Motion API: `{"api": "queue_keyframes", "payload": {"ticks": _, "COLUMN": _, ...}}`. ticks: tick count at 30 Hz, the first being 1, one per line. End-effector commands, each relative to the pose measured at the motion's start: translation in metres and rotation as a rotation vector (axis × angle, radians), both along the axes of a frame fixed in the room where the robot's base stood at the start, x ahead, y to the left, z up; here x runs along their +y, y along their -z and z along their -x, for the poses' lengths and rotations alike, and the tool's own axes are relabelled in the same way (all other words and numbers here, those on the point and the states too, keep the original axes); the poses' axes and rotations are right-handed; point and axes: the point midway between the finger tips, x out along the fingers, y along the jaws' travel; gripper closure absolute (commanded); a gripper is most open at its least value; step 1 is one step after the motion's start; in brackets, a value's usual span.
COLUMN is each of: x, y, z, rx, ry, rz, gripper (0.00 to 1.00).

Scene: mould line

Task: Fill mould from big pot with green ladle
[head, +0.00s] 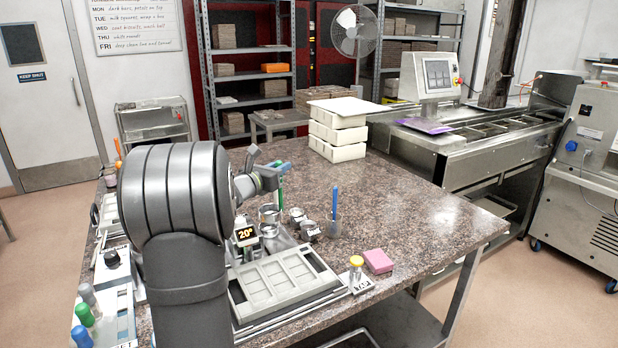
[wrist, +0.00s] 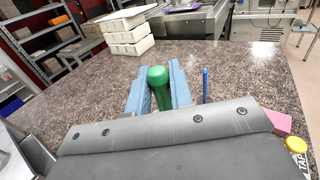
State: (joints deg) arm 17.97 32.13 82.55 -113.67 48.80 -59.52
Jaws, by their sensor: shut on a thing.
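My gripper (head: 279,168) is shut on the upright green handle of the green ladle (head: 280,195). In the wrist view the rounded green handle top (wrist: 158,85) stands between the two blue fingers of my gripper (wrist: 159,95). The ladle's lower end is not clear; the handle comes down by the largest metal pot (head: 268,214), and I cannot tell whether its bowl is inside. The contents of the pot cannot be made out. The grey mould (head: 285,278), with several rectangular cavities, lies on the table nearer the camera; my arm hides part of its left side.
Smaller metal pots (head: 309,231) and a blue-handled tool (head: 335,212) stand right of the big pot. A display reading 20° (head: 245,235) stands behind the mould. A yellow-topped jar (head: 356,267) and pink block (head: 378,261) are at right. White stacked boxes (head: 338,135) stand behind; the table's right is clear.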

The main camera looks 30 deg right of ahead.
Motion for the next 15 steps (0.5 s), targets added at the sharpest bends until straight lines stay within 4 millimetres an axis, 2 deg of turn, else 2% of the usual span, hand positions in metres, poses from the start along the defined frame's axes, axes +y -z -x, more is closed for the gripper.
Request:
{"api": "queue_keyframes", "payload": {"ticks": 1, "x": 0.021, "y": -0.004, "z": -0.014, "rx": -0.003, "ry": -0.009, "rz": 0.0, "gripper": 1.0}}
{"api": "queue_keyframes", "payload": {"ticks": 7, "x": 0.1, "y": -0.015, "z": -0.052, "rx": -0.003, "ry": -0.017, "rz": -0.001, "gripper": 1.0}}
{"api": "queue_keyframes", "payload": {"ticks": 12, "x": 0.166, "y": -0.019, "z": -0.072, "rx": -0.002, "ry": -0.008, "rz": 0.0, "gripper": 1.0}}
{"api": "queue_keyframes", "payload": {"ticks": 15, "x": 0.198, "y": -0.019, "z": -0.079, "rx": -0.002, "ry": 0.0, "rz": 0.0, "gripper": 1.0}}
